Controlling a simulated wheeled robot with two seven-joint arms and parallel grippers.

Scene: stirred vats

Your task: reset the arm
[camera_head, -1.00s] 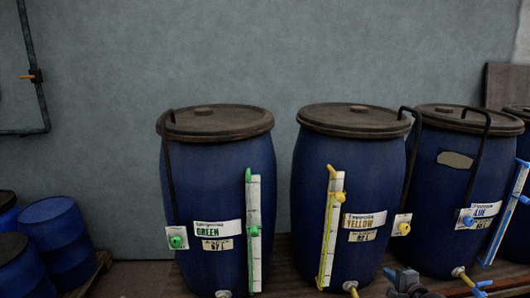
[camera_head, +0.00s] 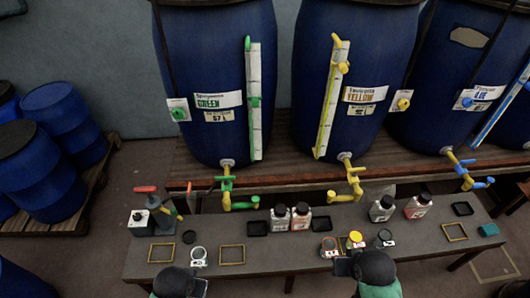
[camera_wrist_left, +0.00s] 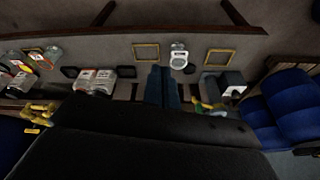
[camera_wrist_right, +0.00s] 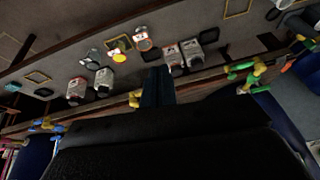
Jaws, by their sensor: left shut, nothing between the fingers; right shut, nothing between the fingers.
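In the head view my left gripper (camera_head: 198,288) is at the bottom edge, in front of the bench's left part, mostly cut off. My right gripper (camera_head: 343,266) is at the bottom, right of centre, by the bench's front edge. In the left wrist view the two dark fingers (camera_wrist_left: 163,72) are together with nothing between them. In the right wrist view the fingers (camera_wrist_right: 158,72) are also together and empty. Neither gripper visibly holds anything.
A grey bench (camera_head: 290,265) carries bottles (camera_head: 280,217), small jars (camera_head: 198,256), dark trays (camera_head: 257,228) and yellow frames (camera_head: 232,254). Behind stand large blue vats (camera_head: 215,80) with green taps (camera_head: 228,188), yellow taps (camera_head: 348,182) and blue taps (camera_head: 465,177). Blue drums (camera_head: 60,110) stand at left.

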